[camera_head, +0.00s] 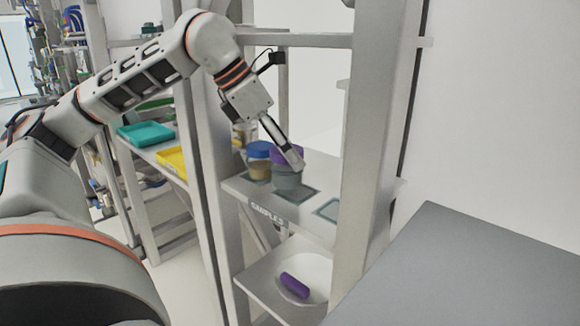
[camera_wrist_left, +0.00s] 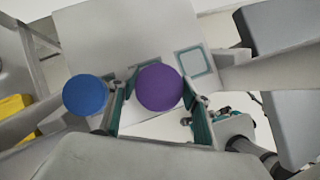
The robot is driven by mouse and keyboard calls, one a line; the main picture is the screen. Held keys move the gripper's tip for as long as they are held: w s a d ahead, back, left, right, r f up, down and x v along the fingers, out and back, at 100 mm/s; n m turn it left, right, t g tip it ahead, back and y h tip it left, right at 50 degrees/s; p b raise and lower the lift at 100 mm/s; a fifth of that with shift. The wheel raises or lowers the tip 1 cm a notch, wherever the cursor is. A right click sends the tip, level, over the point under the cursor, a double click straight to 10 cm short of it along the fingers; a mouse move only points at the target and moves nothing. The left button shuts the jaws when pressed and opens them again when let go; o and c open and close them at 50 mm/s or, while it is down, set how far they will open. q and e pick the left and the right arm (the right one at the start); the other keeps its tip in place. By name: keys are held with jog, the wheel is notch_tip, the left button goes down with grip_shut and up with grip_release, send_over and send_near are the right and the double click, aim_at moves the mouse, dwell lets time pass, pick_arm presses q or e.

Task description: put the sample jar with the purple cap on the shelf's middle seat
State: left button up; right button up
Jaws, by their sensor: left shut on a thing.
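The sample jar with the purple cap (camera_head: 287,156) has a grey body (camera_head: 289,180) and stands upright at the middle seat (camera_head: 306,194) of the shelf marked SAMPLES (camera_head: 235,186). I cannot tell whether its base touches the seat. My left gripper (camera_head: 290,163) is shut on this jar from above. In the left wrist view the purple cap (camera_wrist_left: 159,88) sits between the two fingers. A jar with a blue cap (camera_head: 259,150) stands just left of it; its blue cap also shows in the wrist view (camera_wrist_left: 85,95). My right gripper is out of view.
The right seat (camera_head: 329,209) is an empty outlined square. A shelf post (camera_head: 365,130) stands close on the right. A lower shelf holds a white bowl (camera_head: 315,270) with a purple cylinder (camera_head: 295,286). Teal (camera_head: 146,133) and yellow (camera_head: 172,160) trays lie left. A grey surface (camera_head: 470,270) is front right.

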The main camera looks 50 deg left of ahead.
pick_arm(q)
notch_tip(320, 180, down, 3)
jog(key=shift+f, duration=0.1)
jog(key=o, duration=1.2)
jog(key=shift+c, duration=0.2)
jog(key=shift+o, duration=1)
